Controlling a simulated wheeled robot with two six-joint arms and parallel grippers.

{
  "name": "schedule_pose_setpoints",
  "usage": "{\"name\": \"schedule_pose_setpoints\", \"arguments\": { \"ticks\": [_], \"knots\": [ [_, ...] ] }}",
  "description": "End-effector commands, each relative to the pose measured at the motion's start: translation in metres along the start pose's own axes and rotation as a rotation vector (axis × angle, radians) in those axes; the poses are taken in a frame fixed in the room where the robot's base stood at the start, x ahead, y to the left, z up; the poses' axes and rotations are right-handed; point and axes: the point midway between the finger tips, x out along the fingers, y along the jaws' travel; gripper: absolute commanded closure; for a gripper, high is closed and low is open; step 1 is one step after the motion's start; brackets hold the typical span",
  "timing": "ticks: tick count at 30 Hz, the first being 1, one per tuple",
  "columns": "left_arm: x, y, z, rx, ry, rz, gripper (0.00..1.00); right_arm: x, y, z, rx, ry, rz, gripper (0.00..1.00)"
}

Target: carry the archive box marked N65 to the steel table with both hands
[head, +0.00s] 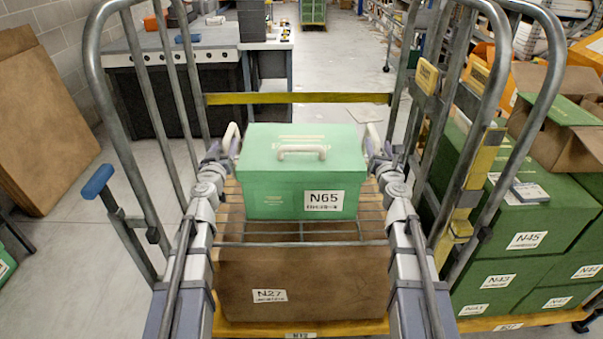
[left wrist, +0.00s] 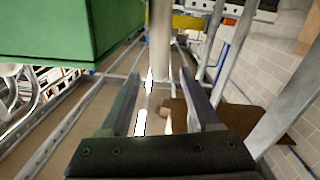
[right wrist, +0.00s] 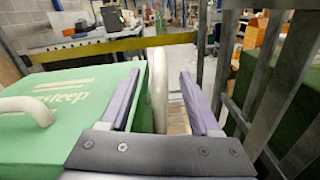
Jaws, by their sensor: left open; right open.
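The green archive box marked N65 (head: 300,165) sits upright on the wire shelf of a roll cage, with a cream handle on its lid and one on each side. My left gripper (head: 226,150) is open at the box's left handle (head: 231,137); in the left wrist view this handle (left wrist: 160,45) stands between and beyond the fingers. My right gripper (head: 378,152) is open at the right side; in the right wrist view the right handle (right wrist: 158,88) stands between the fingers. A grey-topped table (head: 205,46), apparently the steel table, stands at the back left.
The cage's upright tubes (head: 97,60) flank both arms, and a yellow bar (head: 297,98) crosses behind the box. A brown box marked N27 (head: 300,280) is below the shelf. Green boxes (head: 525,228) are stacked at right. Free floor (head: 325,65) lies beyond the cage.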

Motion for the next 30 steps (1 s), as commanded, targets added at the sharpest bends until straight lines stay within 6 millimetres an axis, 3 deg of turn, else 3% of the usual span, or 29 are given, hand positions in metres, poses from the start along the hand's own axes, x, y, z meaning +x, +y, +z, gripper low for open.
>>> {"name": "schedule_pose_setpoints", "arguments": {
  "ticks": [8,21,30],
  "knots": [
    [0.014,0.0,0.0,0.0,0.0,0.0,0.37,0.014,0.0,0.0,-0.001,0.0,0.0,0.37],
    [0.074,0.0,0.0,0.0,0.0,0.001,0.37,0.073,0.0,0.0,-0.001,0.0,0.0,0.37],
    [0.078,0.0,0.0,0.0,0.0,0.001,0.37,0.078,0.0,0.0,-0.001,0.0,0.0,0.37]
  ]
}}
